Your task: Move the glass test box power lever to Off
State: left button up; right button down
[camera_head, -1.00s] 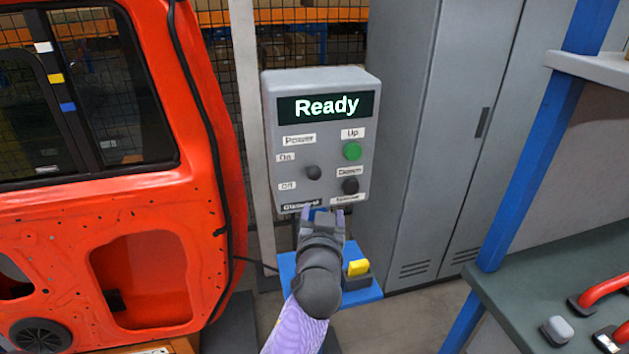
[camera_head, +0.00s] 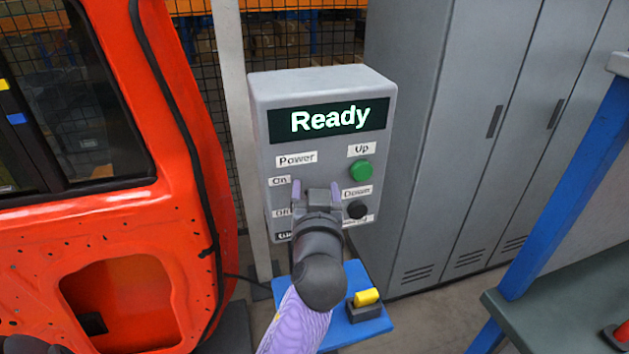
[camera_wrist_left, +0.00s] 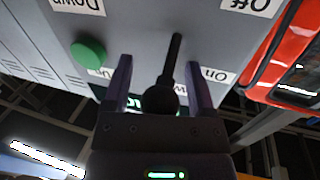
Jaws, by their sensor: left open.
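The glass test box (camera_head: 385,105) is a grey box with a screen reading "Ready". Its power lever (camera_wrist_left: 161,98), a dark stick with a round knob, shows in the left wrist view; its knob lies toward the On label (camera_wrist_left: 217,75), away from the Off label (camera_wrist_left: 248,5). My left gripper (camera_head: 316,188) is open in front of the box's lower part and hides the lever in the head view. In the wrist view its two fingers (camera_wrist_left: 158,66) stand on either side of the knob, with gaps visible. My right gripper is not in view.
The green Up button (camera_head: 361,169) and black Down button (camera_head: 357,210) sit just right of my gripper. An orange-red car door (camera_head: 190,215) stands left, grey lockers (camera_head: 470,130) right. A blue platform with a yellow block (camera_head: 367,297) is below.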

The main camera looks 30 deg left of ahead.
pick_arm(q)
jog(key=shift+s+d, duration=0.15)
grip_shut()
dwell(1.3)
